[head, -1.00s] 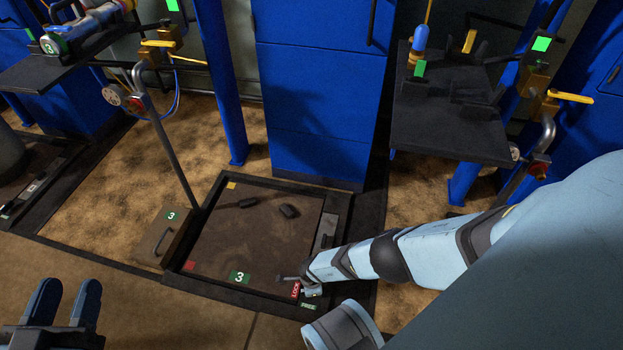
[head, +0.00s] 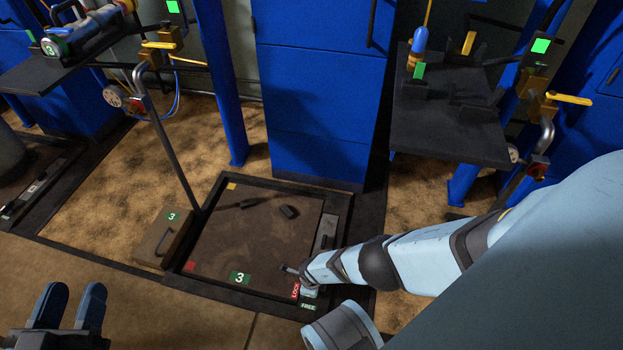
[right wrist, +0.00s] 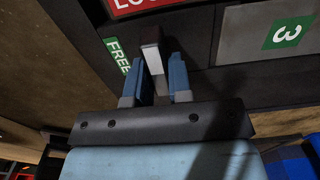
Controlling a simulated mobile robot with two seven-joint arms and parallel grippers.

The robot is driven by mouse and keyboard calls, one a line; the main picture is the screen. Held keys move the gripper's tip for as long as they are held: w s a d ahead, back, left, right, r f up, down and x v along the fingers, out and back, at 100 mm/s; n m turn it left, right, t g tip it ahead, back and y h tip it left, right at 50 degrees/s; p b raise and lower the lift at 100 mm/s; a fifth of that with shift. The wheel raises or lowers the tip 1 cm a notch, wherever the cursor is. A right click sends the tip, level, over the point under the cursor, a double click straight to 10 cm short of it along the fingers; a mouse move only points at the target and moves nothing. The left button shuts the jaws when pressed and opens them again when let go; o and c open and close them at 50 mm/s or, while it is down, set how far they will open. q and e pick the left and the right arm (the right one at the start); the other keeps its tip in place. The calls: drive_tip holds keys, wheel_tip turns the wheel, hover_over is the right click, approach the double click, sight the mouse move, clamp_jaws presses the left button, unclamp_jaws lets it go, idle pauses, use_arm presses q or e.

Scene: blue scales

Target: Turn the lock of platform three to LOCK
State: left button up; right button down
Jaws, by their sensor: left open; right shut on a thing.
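Platform three (head: 262,222) is a dark, framed square plate on the floor, marked with a green 3, in the head view. At its near right corner are a red LOCK label (head: 295,291) and a green FREE label (head: 308,306). My right gripper (right wrist: 156,72) is shut on the lock's lever (right wrist: 152,50), a dark handle with a pale face. My right forearm hides much of the lock in the head view. My left gripper (head: 68,298) is open and empty at lower left.
A box marked 3 (head: 163,238) stands left of the platform, by a bent grey post (head: 165,140). A blue cabinet (head: 318,100) stands behind. The floor in front is clear.

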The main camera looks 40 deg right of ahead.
use_arm(q)
drive_tip(key=shift+w+r, duration=0.15)
drive_tip(key=shift+r, duration=0.05)
use_arm(e)
drive_tip(key=c, duration=1)
unclamp_jaws()
drive_tip(key=shift+c, duration=0.2)
use_arm(q)
drive_tip(key=shift+r, duration=0.15)
use_arm(e)
drive_tip(key=shift+r, duration=0.15)
drive_tip(key=shift+r+p, duration=0.35)
drive_tip(key=shift+p, duration=0.15)
wheel_tip(320, 180, up, 6)
drive_tip(key=p, duration=0.5)
drive_tip(key=shift+f, duration=0.2)
use_arm(q)
wheel_tip(320, 180, up, 6)
drive_tip(key=s+n+y+p, duration=0.1)
drive_tip(key=s+n+p, duration=0.1)
drive_tip(key=n+p, duration=0.2)
drive_tip(key=p, duration=0.3)
drive_tip(key=shift+s+a+t+y, duration=0.2)
drive_tip(key=shift+t+y, duration=0.1)
drive_tip(key=shift+t, duration=0.1)
use_arm(e)
wheel_tip(320, 180, up, 7)
drive_tip(key=shift+r, duration=0.1)
